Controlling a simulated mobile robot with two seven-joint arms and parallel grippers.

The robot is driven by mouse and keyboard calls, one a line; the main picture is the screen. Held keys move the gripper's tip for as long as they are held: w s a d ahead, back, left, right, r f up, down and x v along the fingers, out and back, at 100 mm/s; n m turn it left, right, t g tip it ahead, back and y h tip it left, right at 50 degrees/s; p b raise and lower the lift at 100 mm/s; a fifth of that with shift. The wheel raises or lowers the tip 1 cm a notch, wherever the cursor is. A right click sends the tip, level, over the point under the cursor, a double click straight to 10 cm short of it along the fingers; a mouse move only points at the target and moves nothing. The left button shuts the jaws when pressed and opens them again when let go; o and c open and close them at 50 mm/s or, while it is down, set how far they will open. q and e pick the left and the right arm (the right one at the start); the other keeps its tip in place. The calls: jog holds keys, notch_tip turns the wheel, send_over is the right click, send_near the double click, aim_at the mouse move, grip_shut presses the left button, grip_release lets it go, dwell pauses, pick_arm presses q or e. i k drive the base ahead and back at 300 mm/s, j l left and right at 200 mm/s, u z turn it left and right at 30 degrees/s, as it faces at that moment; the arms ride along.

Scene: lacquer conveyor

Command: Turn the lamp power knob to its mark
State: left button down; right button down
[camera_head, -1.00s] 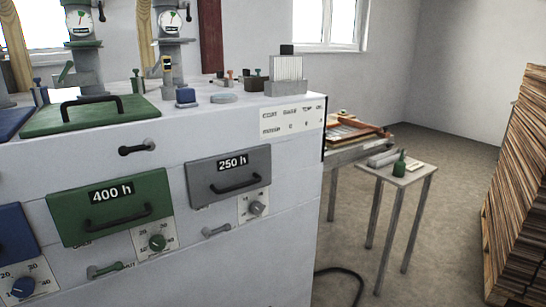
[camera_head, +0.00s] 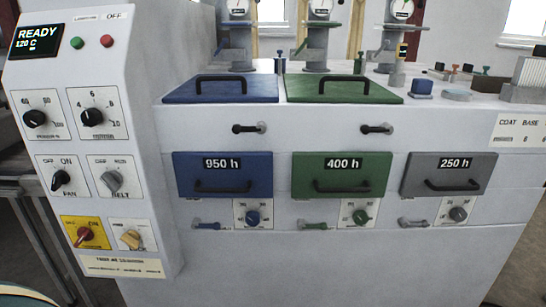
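The control panel (camera_head: 128,200) stands at the left of the head view. At its upper left is a black round knob (camera_head: 35,118) on a white dial plate with a number scale; the label under it looks like a power percentage, so it appears to be the lamp power knob. Its pointer direction and any target mark are too small to tell. To its right is a similar black knob (camera_head: 92,117) with a scale running up to 10. Neither of my grippers is in view.
The panel's display (camera_head: 37,39) reads READY 120 C. Below the dials are the fan switch (camera_head: 61,179), belt switch (camera_head: 112,181), a red switch (camera_head: 84,235) and a yellowish one (camera_head: 131,239). Blue (camera_head: 223,175), green (camera_head: 341,174) and grey (camera_head: 448,174) drawers lie right.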

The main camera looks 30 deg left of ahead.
aim_at(33, 118)
jog(key=k+j+u, duration=0.2)
jog(key=j, duration=0.3)
jog(key=j+u, duration=0.15)
jog(key=j, duration=0.3)
jog(key=u, duration=1.4)
